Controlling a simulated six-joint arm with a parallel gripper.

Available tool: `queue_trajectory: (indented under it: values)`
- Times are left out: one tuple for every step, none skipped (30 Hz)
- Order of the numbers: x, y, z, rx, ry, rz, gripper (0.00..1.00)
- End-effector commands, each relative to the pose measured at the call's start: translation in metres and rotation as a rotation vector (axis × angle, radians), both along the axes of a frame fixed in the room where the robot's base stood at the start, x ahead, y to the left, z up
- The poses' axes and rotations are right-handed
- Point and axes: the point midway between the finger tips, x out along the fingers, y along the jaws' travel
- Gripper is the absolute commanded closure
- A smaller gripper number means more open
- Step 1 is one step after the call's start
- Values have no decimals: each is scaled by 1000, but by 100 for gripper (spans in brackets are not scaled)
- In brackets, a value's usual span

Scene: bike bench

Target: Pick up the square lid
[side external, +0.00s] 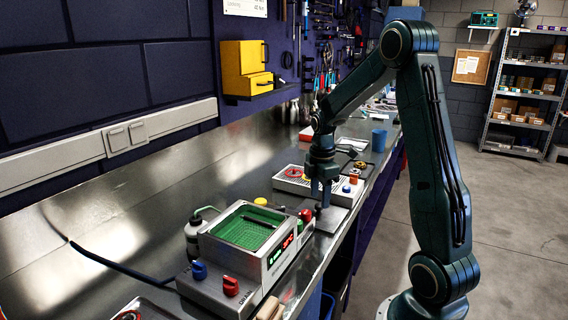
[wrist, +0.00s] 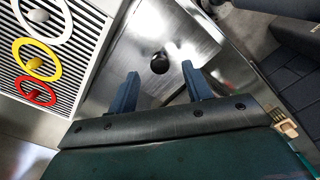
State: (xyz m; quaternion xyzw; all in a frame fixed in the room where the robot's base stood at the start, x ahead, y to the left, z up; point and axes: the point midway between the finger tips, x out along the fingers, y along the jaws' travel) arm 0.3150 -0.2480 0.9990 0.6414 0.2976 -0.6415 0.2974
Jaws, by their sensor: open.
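The square lid is a flat silver metal plate (side external: 332,219) on the bench, right of the cleaner tank. In the wrist view, the lid (wrist: 190,48) fills the middle, with a round black knob (wrist: 160,64) on it. My gripper (side external: 321,197) is above the lid in the side view, pointing down. In the wrist view, my gripper (wrist: 160,70) is open, and its two blue-grey fingers appear either side of the knob with gaps between. I cannot tell whether the fingertips are level with the knob.
The cleaner tank (side external: 214,283) has a green basket (side external: 240,232), knobs and a red display. A ribbed tray (wrist: 75,20) with white, yellow and red rings lies beside the lid. A blue cup (side external: 379,140) stands farther along the bench.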

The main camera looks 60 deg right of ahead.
Motion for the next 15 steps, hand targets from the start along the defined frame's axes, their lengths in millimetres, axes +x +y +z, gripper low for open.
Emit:
queue_trajectory:
  values:
    - [-1, 0, -7, 2, 2, 0, 51]
    - [-1, 0, -10, 2, 2, 0, 51]
    - [-1, 0, -15, 3, 3, 0, 51]
    - [-1, 0, -19, 3, 3, 0, 51]
    - [-1, 0, -22, 2, 2, 0, 51]
    - [-1, 0, -25, 1, 2, 0, 51]
    - [-1, 0, -28, 2, 2, 0, 51]
    - [-1, 0, -30, 1, 2, 0, 51]
    - [-1, 0, -32, 1, 1, 0, 51]
    - [0, 0, -33, 0, 0, 0, 51]
    - [0, 0, -33, 0, 0, 0, 51]
    - [0, 0, -34, 0, 0, 0, 51]
    - [0, 0, -34, 0, 0, 0, 51]
    - [0, 0, -34, 0, 0, 0, 51]
    - [0, 0, -34, -1, -1, 0, 51]
